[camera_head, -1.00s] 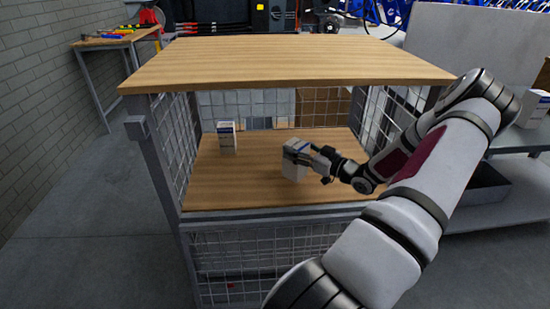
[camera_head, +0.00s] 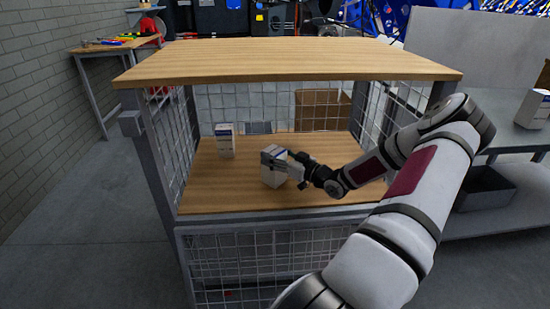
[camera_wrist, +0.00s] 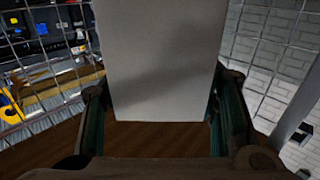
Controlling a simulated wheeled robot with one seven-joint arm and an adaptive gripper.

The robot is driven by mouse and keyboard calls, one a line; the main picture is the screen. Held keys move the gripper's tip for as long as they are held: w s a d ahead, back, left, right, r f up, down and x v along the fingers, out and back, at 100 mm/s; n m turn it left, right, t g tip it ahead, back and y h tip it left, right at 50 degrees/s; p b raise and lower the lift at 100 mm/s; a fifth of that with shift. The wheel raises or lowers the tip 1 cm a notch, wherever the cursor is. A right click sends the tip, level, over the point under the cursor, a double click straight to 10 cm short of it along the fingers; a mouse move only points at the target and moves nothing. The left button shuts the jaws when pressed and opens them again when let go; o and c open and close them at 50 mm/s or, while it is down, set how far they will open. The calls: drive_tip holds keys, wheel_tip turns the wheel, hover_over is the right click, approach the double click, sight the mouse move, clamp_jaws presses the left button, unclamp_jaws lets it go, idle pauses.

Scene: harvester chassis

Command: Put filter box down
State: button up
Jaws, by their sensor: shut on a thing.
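A white filter box (camera_head: 272,168) is held in my gripper (camera_head: 285,166) inside the cage trolley, over its wooden lower shelf (camera_head: 225,195). In the wrist view the box (camera_wrist: 158,70) fills the middle, upright between the two fingers (camera_wrist: 160,118), which are shut on its sides. The box is at or just above the shelf; I cannot tell whether its bottom touches. A second white box (camera_head: 225,142) stands upright on the shelf, behind and to the left, apart from the held one.
A wooden top shelf (camera_head: 290,62) lies above my forearm. Wire mesh sides (camera_head: 172,150) and grey posts (camera_head: 160,165) frame the trolley. The shelf has free room in front and to the left. Another white box (camera_head: 533,108) stands on a grey table at right.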

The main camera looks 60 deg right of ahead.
drive_tip(key=o, duration=1.3)
drive_tip(key=shift+f, duration=0.15)
drive_tip(key=o, duration=0.5)
drive_tip(key=shift+c, duration=0.2)
drive_tip(key=shift+r, duration=0.3)
drive_tip(key=s+a+p, duration=0.1)
drive_tip(key=s+p, duration=0.2)
drive_tip(key=s, duration=0.9)
drive_tip(key=shift+f, duration=0.1)
